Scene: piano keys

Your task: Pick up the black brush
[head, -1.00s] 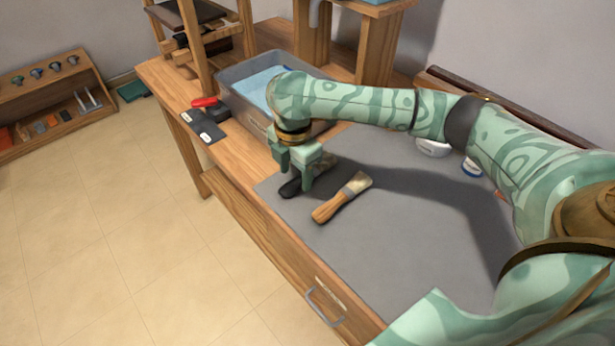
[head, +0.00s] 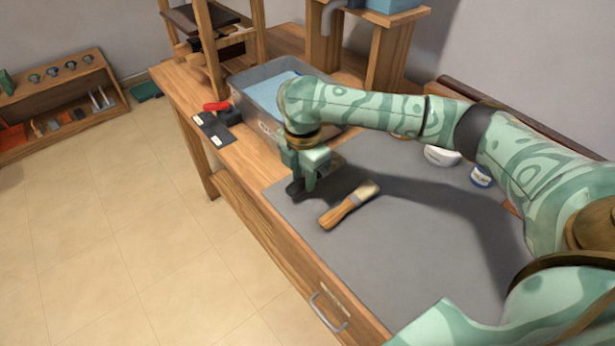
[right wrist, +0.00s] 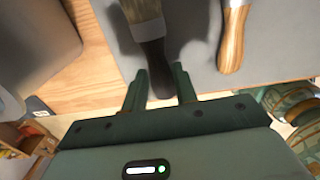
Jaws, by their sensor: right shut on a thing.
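The black brush (head: 295,188) is at the left edge of the grey mat in the head view, mostly hidden by my right gripper (head: 301,181). In the right wrist view its dark handle (right wrist: 156,62) lies between the two fingers of my right gripper (right wrist: 160,88), with its pale head (right wrist: 143,12) at the top edge. My right gripper is shut on that handle. Whether the brush is clear of the mat is hard to tell. My left gripper is not in view.
A wooden-handled brush (head: 344,209) lies on the grey mat (head: 385,265), close right of my gripper. A grey tub with blue contents (head: 247,112) stands behind. A red-handled tool (head: 217,106) is left of it. A white bowl (head: 441,156) and small jar (head: 481,177) stand at the back.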

